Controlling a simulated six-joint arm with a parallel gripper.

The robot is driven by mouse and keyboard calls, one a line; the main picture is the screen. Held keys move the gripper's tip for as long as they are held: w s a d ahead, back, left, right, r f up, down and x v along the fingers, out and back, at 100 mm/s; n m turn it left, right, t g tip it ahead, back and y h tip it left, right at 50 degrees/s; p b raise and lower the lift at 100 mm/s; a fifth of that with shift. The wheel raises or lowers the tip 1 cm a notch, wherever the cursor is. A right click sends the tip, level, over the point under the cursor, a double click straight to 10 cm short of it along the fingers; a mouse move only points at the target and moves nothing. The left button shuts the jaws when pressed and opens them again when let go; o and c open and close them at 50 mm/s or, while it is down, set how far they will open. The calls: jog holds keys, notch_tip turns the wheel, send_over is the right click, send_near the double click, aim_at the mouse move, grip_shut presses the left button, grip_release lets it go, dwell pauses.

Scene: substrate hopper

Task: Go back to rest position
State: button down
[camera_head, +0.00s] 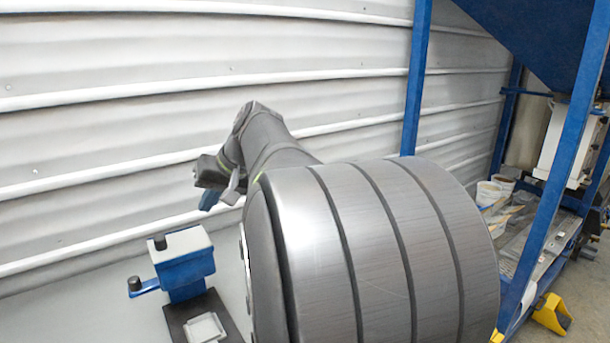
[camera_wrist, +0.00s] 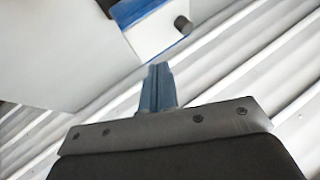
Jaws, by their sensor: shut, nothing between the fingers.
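My gripper (camera_head: 209,198) shows in the head view at the left end of my dark arm, with blue fingers pointing down. It hangs in front of the white corrugated wall, above and apart from a blue and white device (camera_head: 184,262). In the wrist view my gripper (camera_wrist: 158,72) shows its blue fingers together, with nothing between them. Part of the blue and white device (camera_wrist: 158,25) shows beyond the fingertips, near the top of that view. My large grey arm link hides much of the middle of the head view.
A corrugated wall (camera_head: 120,110) runs close behind my arm. A small pale tray (camera_head: 205,328) lies on a dark base by the device. A blue frame (camera_head: 545,235) with a hopper (camera_head: 545,35) stands at the right, with white buckets (camera_head: 490,191) behind it. Grey surface lies clear left of the device.

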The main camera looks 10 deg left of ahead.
jog(key=shift+f, duration=0.1)
send_near(167, 245)
jog(key=w+f, duration=0.1)
jog(key=f, duration=0.1)
jog(key=w+f, duration=0.1)
jog(key=f, duration=0.1)
jog(key=shift+w+a, duration=0.2)
jog(key=shift+w, duration=0.2)
jog(key=shift+s+a+f, duration=0.1)
jog(key=shift+s+a, duration=0.1)
jog(key=shift+a, duration=0.25)
jog(key=shift+s+a+f, duration=0.1)
jog(key=shift+s+a, duration=0.1)
jog(key=shift+a, duration=0.25)
jog(key=shift+s+a, duration=0.35)
jog(key=shift+a, duration=0.25)
